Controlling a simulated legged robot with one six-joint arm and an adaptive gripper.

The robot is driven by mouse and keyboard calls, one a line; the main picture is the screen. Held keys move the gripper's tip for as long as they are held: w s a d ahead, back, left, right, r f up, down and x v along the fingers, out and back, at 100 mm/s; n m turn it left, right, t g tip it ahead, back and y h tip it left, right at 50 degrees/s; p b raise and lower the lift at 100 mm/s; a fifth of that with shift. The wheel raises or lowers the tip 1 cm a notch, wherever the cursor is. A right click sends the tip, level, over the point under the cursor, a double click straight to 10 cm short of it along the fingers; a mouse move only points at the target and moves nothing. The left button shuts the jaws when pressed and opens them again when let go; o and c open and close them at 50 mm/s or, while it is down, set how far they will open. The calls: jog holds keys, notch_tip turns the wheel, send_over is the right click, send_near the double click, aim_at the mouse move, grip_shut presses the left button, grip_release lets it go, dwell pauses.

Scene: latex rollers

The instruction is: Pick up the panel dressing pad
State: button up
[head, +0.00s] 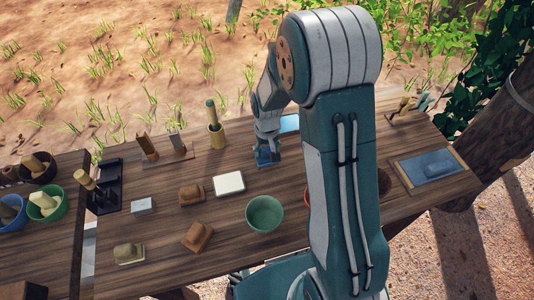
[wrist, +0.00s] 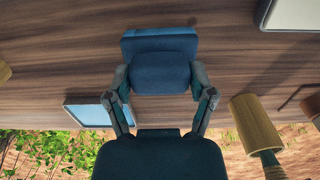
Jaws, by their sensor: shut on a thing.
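A blue pad (wrist: 158,70) with a rounded grip on a flat base is between the fingers of my gripper (wrist: 160,80) in the wrist view. The fingers press on both sides of its grip. I take it for the panel dressing pad. In the head view my gripper (head: 267,152) is low over the middle back of the wooden table, beside my arm, with the blue pad (head: 267,161) under it. Whether the pad's base touches the table cannot be told.
A white-topped block (head: 229,183) and a green bowl (head: 265,213) are near the pad. Brown blocks (head: 198,236) lie in front. A framed blue tray (head: 411,176) is at right.

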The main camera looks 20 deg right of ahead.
aim_at(268, 150)
jog(key=shift+s+r, duration=0.15)
jog(key=shift+r, duration=0.8)
jog(key=shift+s+r, duration=0.1)
jog(key=shift+r, duration=0.85)
jog(key=s+r, duration=0.9)
jog(key=s, duration=0.4)
jog(key=shift+s, duration=0.35)
